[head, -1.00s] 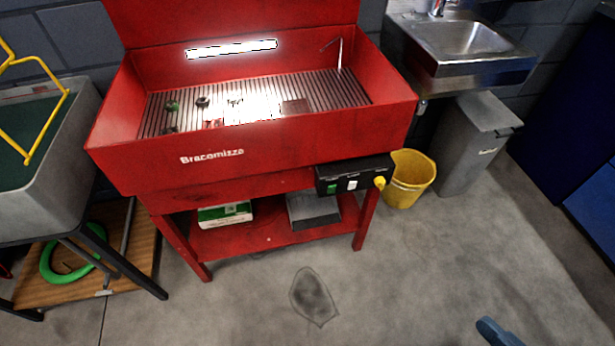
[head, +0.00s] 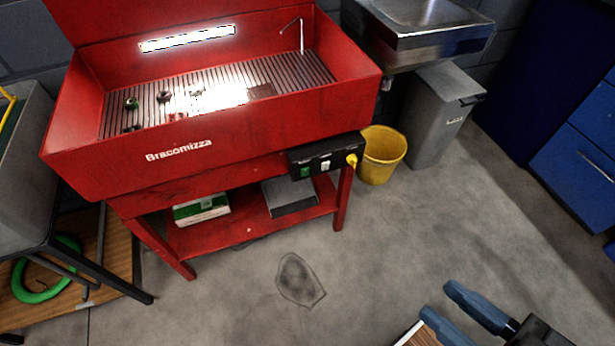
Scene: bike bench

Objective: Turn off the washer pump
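The red washer (head: 180,172), marked "Bracomizza", stands at the left centre with its lid up and its lamp (head: 188,39) lit. A black control box (head: 326,157) is fixed to its front right. The box carries a green switch (head: 305,171), a pale switch (head: 325,165) and a yellow knob (head: 351,160). Their labels and settings are too small to read. A thin spout (head: 302,35) rises in the basin; I cannot tell whether liquid flows. My gripper (head: 439,299) is at the bottom right, its blue fingers apart and empty, well away from the box.
A yellow bucket (head: 382,156) and a grey bin (head: 441,115) stand right of the washer, near a steel sink (head: 420,40). Blue cabinets (head: 580,150) line the right. A brown, white-edged object (head: 424,336) shows at the bottom.

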